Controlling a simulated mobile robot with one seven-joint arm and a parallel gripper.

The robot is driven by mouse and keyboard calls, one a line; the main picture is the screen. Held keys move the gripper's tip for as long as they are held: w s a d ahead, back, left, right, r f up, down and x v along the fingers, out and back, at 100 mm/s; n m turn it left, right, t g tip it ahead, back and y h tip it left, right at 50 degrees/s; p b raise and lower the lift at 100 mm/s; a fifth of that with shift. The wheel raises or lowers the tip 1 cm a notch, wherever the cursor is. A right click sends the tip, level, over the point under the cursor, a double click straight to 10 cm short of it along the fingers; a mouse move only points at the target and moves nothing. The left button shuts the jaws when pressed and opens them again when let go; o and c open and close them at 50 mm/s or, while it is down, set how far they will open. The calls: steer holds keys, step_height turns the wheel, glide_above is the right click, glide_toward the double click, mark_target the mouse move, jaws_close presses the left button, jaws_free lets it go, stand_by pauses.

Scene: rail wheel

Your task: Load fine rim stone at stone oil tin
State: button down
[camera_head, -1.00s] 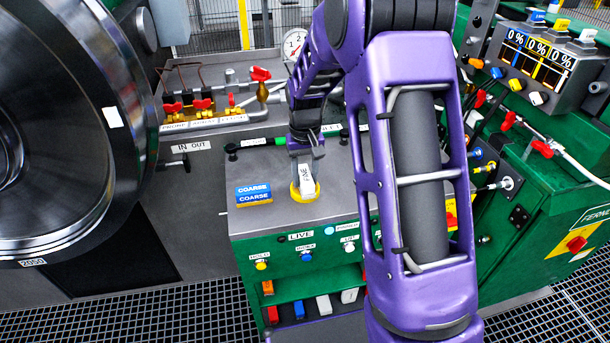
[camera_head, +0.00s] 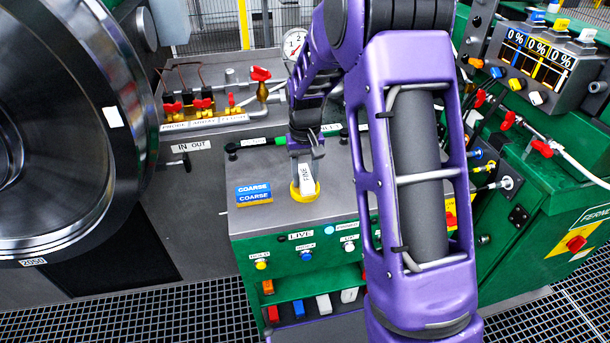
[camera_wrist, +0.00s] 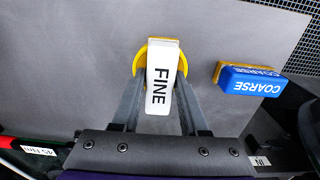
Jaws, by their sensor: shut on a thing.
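The fine rim stone is a white block lettered FINE (camera_wrist: 161,78). It also shows in the head view (camera_head: 306,180). My gripper (camera_wrist: 160,92) is shut on it, with one dark finger on each side. The stone oil tin is a round yellow tin (camera_wrist: 140,60) on the grey bench top, and its yellow rim also shows in the head view (camera_head: 294,192). The stone is over the tin and covers much of it. I cannot tell whether the stone touches the inside of the tin.
A blue COARSE stone (camera_wrist: 250,85) lies on the bench beside the tin. The large steel wheel (camera_head: 75,120) stands at the left. Red-handled valves (camera_head: 203,104) are behind the bench. Buttons (camera_head: 306,256) line its green front. Bare grey top lies between the tin and the COARSE stone.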

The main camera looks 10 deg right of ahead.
steer(key=shift+r+p, duration=2.6)
steer(key=shift+r, duration=0.9)
steer(key=shift+f, duration=0.1)
